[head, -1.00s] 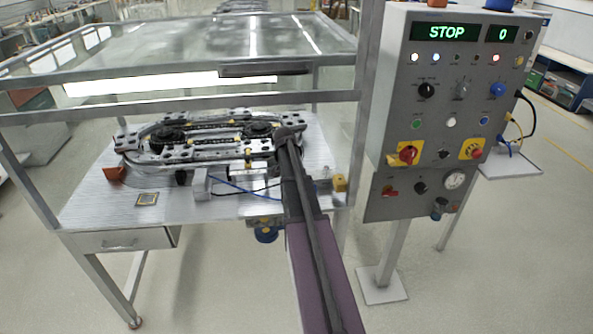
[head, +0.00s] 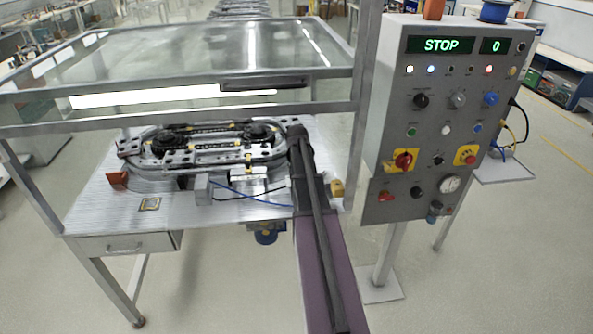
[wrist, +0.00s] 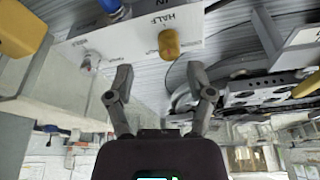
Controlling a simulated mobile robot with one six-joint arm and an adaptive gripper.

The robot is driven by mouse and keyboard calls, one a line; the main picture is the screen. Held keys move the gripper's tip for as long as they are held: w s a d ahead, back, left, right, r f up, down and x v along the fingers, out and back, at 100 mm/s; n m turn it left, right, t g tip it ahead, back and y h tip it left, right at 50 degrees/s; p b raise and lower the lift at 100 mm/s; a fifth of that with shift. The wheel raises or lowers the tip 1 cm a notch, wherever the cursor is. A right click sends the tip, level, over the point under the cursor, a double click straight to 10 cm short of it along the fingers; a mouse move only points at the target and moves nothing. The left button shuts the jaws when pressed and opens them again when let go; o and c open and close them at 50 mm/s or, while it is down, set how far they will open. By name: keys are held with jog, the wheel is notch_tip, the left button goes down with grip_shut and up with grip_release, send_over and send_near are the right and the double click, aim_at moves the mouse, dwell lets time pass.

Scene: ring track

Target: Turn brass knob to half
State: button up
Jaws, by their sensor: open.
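The brass knob (wrist: 168,44) shows in the wrist view as a short golden cylinder on a white labelled plate (wrist: 120,42). The word HALF is printed on the plate close to it. My gripper (wrist: 160,80) is open, with its two dark fingers spread and nothing between them. In the picture the knob lies just beyond the fingertips, roughly between them, and does not appear touched. I cannot tell its pointer position. In the head view my arm hides the knob and the gripper.
A silver fitting (wrist: 90,62) sits on the same plate, with a yellow block (wrist: 20,30) at its left. The oval track (head: 205,145) lies on the table beside my arm. A frame post (head: 364,100) and the control panel (head: 445,120), reading STOP and 0, stand right.

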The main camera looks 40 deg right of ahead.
notch_tip(320, 180, up, 7)
jog(key=s+n+t+y+p, duration=0.1)
jog(key=s+n+t+p, duration=0.1)
jog(key=n+p, duration=0.3)
jog(key=shift+s+n+y, duration=0.2)
jog(key=shift+n+y, duration=0.2)
jog(key=shift+n, duration=0.9)
jog(key=shift+d+f, duration=0.1)
jog(key=shift+f, duration=0.15)
jog(key=b+x, duration=1)
jog(key=x, duration=0.1)
jog(key=shift+w+f+b, duration=0.25)
jog(key=shift+f+b, duration=0.05)
jog(key=shift+b, duration=0.05)
grip_shut()
